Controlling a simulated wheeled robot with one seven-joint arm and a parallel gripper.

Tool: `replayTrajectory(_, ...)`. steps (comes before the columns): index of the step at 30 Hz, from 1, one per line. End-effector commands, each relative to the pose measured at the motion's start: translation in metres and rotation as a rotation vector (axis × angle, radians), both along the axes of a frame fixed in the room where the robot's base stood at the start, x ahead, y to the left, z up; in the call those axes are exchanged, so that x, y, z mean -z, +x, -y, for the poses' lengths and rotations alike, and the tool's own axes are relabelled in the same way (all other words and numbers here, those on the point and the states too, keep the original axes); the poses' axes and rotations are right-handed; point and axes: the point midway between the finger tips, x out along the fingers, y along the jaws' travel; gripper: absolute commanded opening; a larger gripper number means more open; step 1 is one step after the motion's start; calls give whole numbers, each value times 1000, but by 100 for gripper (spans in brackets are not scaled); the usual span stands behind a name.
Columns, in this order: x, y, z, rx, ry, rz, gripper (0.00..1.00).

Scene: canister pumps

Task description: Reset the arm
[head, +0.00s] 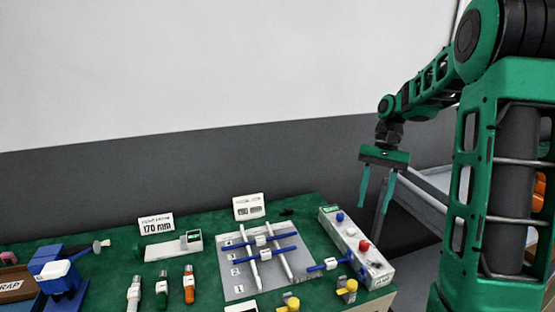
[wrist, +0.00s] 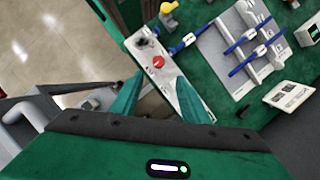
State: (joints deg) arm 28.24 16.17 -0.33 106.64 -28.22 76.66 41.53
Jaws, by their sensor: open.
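My gripper (head: 376,189) hangs from my green arm at the right in the head view, fingers pointing down. Its two green fingers are apart with nothing between them. It is above and behind the right end of the green bench (head: 205,260), clear of everything on it. In the wrist view the open fingers (wrist: 160,97) show in front of a white control box with a red button (wrist: 158,62), which lies beyond them. The same control box (head: 372,266) stands at the bench's right end in the head view.
A grey plate (head: 229,265) with white rods and blue bars lies left of the control box. Several small canister pumps (head: 189,284), a sign reading 170 mm (head: 157,224) and a blue device (head: 60,275) stand further left. A grey cart (head: 432,182) is behind my arm.

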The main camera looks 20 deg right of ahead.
Motion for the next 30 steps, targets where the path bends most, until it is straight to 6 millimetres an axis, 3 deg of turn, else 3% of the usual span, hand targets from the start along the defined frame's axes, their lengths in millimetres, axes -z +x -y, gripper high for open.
replayTrajectory(5, -6, -10, -5, -6, -11, 16, 41)
replayTrajectory(8, -14, -27, -11, -16, -30, 44, 41)
replayTrajectory(18, -30, -118, -31, -77, -120, 172, 41)
replayTrajectory(30, -9, -228, -36, -178, -213, 287, 41)
